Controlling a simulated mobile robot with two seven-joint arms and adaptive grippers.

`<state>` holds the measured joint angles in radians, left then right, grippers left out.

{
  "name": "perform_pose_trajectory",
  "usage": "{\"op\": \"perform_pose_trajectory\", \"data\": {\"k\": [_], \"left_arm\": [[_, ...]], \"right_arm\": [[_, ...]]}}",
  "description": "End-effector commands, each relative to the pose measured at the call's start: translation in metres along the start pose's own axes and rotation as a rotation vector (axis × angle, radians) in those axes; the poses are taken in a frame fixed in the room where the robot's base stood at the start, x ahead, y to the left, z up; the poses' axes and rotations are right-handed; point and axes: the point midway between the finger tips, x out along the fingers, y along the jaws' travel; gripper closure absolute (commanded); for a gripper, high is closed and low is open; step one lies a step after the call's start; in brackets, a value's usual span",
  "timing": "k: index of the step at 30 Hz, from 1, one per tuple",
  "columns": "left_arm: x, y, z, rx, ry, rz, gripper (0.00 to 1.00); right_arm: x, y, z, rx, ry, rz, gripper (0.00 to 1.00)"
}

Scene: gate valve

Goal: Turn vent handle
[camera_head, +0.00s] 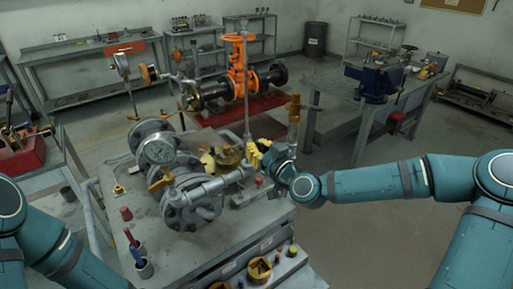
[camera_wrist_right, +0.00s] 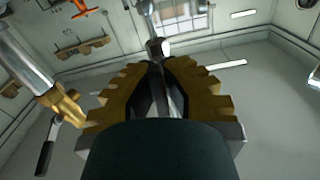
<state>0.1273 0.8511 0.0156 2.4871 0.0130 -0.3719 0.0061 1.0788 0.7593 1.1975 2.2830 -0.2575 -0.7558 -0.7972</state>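My right gripper (camera_head: 258,155), with yellow toothed fingers, is at the right side of the pipe and gauge assembly (camera_head: 195,200) on the grey bench. In the right wrist view its fingers (camera_wrist_right: 157,75) slope toward each other, with a grey metal rod (camera_wrist_right: 158,47) in line between their tips. I cannot tell if they grip it. A brass fitting (camera_head: 293,107) stands upright just behind the gripper. A brass piece on a grey pipe also shows in the wrist view (camera_wrist_right: 68,105), with a dark lever (camera_wrist_right: 45,150) near it. I cannot tell which part is the vent handle. My left gripper is out of view.
An orange gate valve (camera_head: 240,70) stands on a red-topped stand behind. A workbench with a blue vise (camera_head: 377,80) is at the right. The floor at right is open.

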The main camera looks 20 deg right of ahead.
Motion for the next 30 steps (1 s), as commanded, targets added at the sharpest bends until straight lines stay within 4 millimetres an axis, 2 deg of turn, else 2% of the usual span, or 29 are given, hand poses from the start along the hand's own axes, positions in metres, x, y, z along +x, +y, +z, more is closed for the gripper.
{"op": "perform_pose_trajectory", "data": {"k": [14, 20, 30], "left_arm": [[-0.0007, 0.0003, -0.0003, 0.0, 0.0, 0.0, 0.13], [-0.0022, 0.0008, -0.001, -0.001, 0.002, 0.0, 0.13], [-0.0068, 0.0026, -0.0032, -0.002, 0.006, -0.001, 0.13]], "right_arm": [[0.0, -0.0002, 0.0005, 0.063, -0.002, -0.001, 1.0], [0.0001, -0.0001, 0.0003, 0.193, -0.002, 0.0, 1.0], [0.0001, -0.0003, 0.0003, 0.509, -0.003, 0.001, 1.0]]}}
